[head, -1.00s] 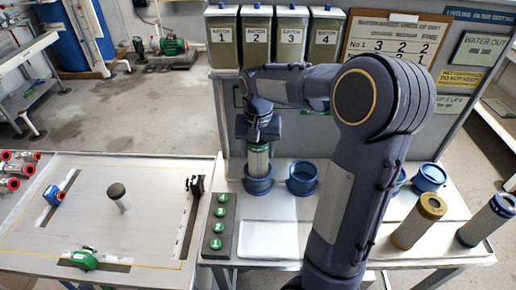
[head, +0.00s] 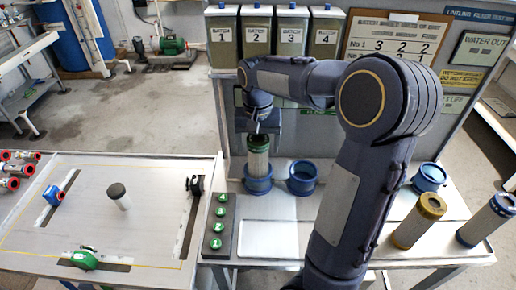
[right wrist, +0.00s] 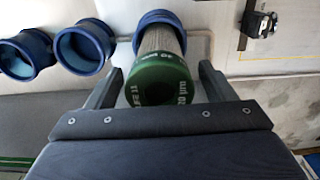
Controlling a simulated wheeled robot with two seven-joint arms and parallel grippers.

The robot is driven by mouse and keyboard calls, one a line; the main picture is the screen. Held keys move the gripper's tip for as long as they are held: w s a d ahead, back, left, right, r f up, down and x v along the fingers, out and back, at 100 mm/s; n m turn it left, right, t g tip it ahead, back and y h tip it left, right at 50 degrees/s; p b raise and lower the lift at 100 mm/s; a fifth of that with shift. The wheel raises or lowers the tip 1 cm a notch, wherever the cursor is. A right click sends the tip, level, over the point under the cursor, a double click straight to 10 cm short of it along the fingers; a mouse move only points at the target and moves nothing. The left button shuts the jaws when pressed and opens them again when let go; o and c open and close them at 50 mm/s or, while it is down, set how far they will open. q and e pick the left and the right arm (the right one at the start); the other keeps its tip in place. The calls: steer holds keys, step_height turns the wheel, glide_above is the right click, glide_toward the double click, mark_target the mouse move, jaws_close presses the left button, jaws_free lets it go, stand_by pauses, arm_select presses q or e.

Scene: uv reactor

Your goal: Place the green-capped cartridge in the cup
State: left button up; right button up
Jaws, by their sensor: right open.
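The green-capped cartridge (head: 258,158) stands upright in the leftmost blue cup (head: 258,184) on the bench. Its green cap shows close up in the right wrist view (right wrist: 163,82), with its lower end inside the blue cup (right wrist: 158,18). My right gripper (head: 257,128) is just above the cap, and its fingers are open. In the right wrist view, the two fingers of my right gripper (right wrist: 160,88) stand apart on either side of the cap, with gaps visible. My left gripper is not in view.
Another blue cup (head: 302,178) stands empty to the right, and a further one (head: 429,178) is past my arm. A yellow-capped cartridge (head: 418,220) and a blue-capped one (head: 487,219) stand at the right. A button strip (head: 218,226) is in front; labelled canisters (head: 257,37) are behind.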

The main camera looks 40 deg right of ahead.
step_height(320, 180, up, 5)
steer(key=shift+r, duration=0.1)
steer(key=shift+s+a+r, duration=0.15)
steer(key=shift+s, duration=0.1)
steer(key=s+a+f+n+t+y, duration=0.2)
steer(key=s+a+n+t, duration=0.1)
steer(key=s+a, duration=0.4)
steer(key=s+a+f+n+t+y, duration=0.1)
steer(key=s+a+f+n+t, duration=0.1)
steer(key=s+a, duration=0.5)
steer(key=s+n, duration=0.1)
steer(key=s, duration=0.3)
steer(key=shift+a+f+t+y, duration=0.25)
steer(key=shift+f+t+y, duration=0.15)
steer(key=shift+s, duration=0.15)
